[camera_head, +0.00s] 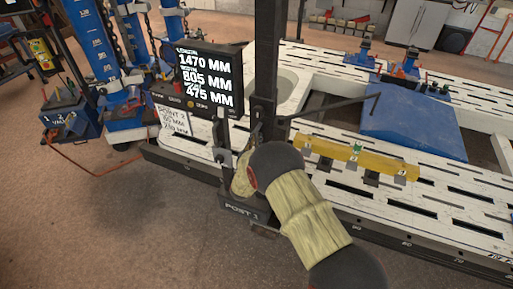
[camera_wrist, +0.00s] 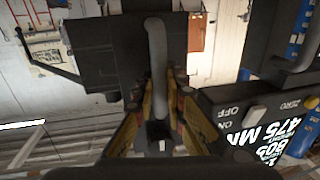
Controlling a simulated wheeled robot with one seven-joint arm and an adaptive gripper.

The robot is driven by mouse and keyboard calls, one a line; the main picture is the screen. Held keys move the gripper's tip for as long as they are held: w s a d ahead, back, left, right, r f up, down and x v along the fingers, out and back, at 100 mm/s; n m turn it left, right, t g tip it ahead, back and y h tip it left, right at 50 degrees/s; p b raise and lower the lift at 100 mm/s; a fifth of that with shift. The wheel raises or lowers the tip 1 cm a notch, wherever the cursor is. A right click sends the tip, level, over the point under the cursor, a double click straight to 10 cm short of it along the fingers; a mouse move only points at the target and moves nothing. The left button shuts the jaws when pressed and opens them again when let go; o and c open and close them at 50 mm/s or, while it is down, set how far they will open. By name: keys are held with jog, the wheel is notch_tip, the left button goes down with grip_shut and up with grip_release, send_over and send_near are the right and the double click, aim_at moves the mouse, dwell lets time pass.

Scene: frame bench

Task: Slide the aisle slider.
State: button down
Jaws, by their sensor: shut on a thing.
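The dark slider block (camera_wrist: 95,62) fills the upper middle of the wrist view. A thin bent pointer arm (camera_wrist: 45,65) reaches out from it to the left. A grey curved handle (camera_wrist: 156,45) stands on the block. My gripper (camera_wrist: 160,82) has its yellow-and-black fingers closed on either side of this handle. In the head view the slider block (camera_head: 262,108) sits on the dark upright post (camera_head: 268,45), with the pointer arm (camera_head: 335,108) over the bench. My own arm hides most of the gripper there. A "POST 1" label (camera_head: 243,212) shows at the base.
A display (camera_head: 205,75) reading length 1470 and width 805 mm stands left of the post. A handwritten card (camera_head: 174,121) is below it. A yellow bar (camera_head: 340,154) and a blue panel (camera_head: 415,122) lie on the slotted white bench (camera_head: 455,190). Open floor lies front left.

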aim_at(259, 121)
notch_tip(259, 121, up, 6)
jog(key=shift+f+p, duration=0.15)
jog(key=shift+p, duration=0.4)
jog(key=c, duration=1.9)
grip_release()
jog(key=shift+f, duration=0.1)
jog(key=shift+s, duration=0.1)
jog(key=s, duration=0.4)
jog(key=s+a, duration=0.1)
jog(key=s, duration=0.6)
jog(key=shift+s+a, duration=0.35)
jog(key=shift+a, duration=0.05)
